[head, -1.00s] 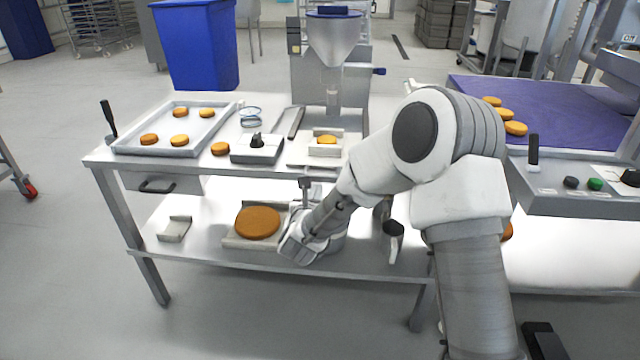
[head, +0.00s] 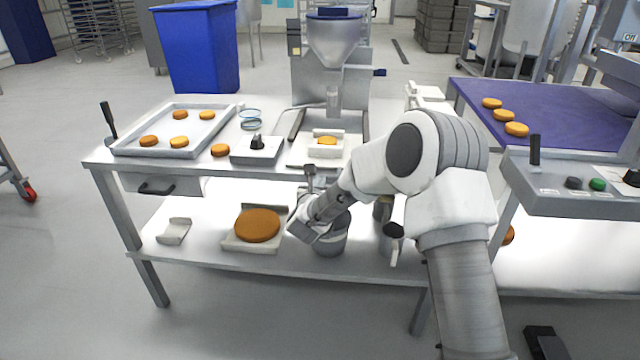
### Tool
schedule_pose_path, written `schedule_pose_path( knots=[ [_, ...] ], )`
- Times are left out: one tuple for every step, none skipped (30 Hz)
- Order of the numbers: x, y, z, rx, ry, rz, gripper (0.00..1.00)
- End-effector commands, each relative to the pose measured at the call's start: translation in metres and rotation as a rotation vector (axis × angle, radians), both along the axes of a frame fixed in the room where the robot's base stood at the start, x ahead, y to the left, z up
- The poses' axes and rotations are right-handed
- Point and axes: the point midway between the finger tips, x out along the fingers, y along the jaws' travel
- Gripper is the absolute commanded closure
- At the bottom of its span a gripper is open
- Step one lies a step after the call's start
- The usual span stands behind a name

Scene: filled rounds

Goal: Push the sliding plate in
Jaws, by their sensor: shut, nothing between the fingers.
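The sliding plate (head: 302,159) looks like the pale flat plate on the table top, in front of the filling machine (head: 333,55). A small orange round (head: 327,141) sits in a pale holder (head: 314,150) on it. The plate reaches towards the table's front edge, and its far end lies near the machine's base. My gripper (head: 300,230) is shut and empty, below the table top at the lower shelf. It is between a large orange round (head: 257,225) and a grey pot (head: 331,245), and partly covers the pot. Its fingertips are small and hard to make out.
A dark-capped upright handle (head: 310,172) shows just above my gripper, at the table's front edge. A tray of rounds (head: 196,137) and a grey block with a black knob (head: 257,151) stand left of the plate. A purple belt (head: 560,105) is at right.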

Motion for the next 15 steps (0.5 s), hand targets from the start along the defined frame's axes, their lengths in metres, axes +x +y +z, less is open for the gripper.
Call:
schedule_pose_path(
  knots=[
    [0.008,-0.001,-0.004,0.001,-0.002,-0.002,1.0],
    [0.013,-0.001,-0.005,0.002,-0.002,-0.003,1.0],
    [0.02,-0.001,-0.005,0.003,-0.002,-0.003,1.0],
    [0.026,-0.001,-0.005,0.003,-0.003,-0.003,1.0],
    [0.032,-0.001,-0.005,0.003,-0.003,-0.003,1.0],
    [0.039,-0.002,-0.005,0.002,-0.003,-0.003,1.0],
    [0.044,-0.002,-0.005,0.003,-0.003,-0.003,1.0],
    [0.05,-0.002,-0.005,0.002,-0.002,-0.003,1.0],
    [0.056,-0.003,-0.004,0.003,-0.002,-0.004,1.0],
    [0.061,-0.003,-0.005,0.002,-0.001,-0.003,1.0],
    [0.066,-0.003,-0.004,0.002,-0.002,-0.004,1.0],
    [0.073,-0.003,-0.004,0.002,-0.002,-0.003,1.0],
    [0.077,-0.003,-0.004,0.001,-0.002,-0.002,1.0],
    [0.082,-0.003,-0.003,0.002,-0.001,-0.003,1.0],
    [0.088,-0.003,-0.003,0.003,-0.001,-0.002,1.0]
  ],
)
